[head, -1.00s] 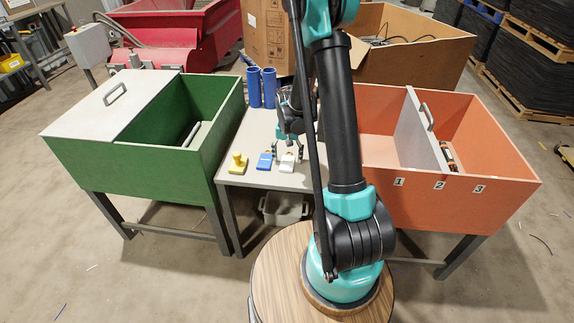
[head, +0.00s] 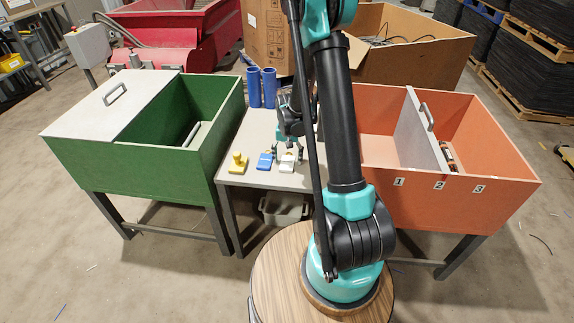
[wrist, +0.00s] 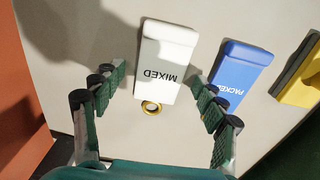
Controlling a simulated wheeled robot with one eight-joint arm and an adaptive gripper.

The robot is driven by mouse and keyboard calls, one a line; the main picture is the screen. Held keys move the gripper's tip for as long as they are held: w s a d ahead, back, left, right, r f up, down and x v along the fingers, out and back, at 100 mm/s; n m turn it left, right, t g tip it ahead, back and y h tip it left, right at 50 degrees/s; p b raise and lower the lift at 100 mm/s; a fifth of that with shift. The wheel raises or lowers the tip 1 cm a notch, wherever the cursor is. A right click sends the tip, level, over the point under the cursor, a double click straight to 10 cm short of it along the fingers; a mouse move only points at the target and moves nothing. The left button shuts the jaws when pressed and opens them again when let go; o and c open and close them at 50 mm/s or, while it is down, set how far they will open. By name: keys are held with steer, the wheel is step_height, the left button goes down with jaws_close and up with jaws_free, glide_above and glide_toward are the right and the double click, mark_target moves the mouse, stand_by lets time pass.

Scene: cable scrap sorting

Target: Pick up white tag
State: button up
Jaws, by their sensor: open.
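The white tag (head: 287,162) lies on the grey table between the two bins. In the wrist view the white tag (wrist: 165,65) reads "MIXED" and has a brass eyelet at its near end. My gripper (head: 288,151) is just above the tag, partly hidden by my arm in the head view. In the wrist view my gripper (wrist: 158,104) is open, with one finger on each side of the tag's eyelet end and nothing held. The right finger is close to the blue tag (wrist: 241,75), which lies beside the white one.
A yellow stamp-like object (head: 238,163) stands left of the blue tag on the table (head: 262,182). Two blue cups (head: 262,87) stand at the back. A green bin (head: 140,150) flanks the table on the left, an orange bin (head: 480,205) on the right.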

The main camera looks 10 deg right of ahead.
mark_target(288, 161)
steer(key=c, duration=1)
steer(key=shift+o, duration=0.2)
steer(key=shift+r, duration=0.15)
step_height(288, 161, up, 20)
steer(key=shift+r, duration=0.1)
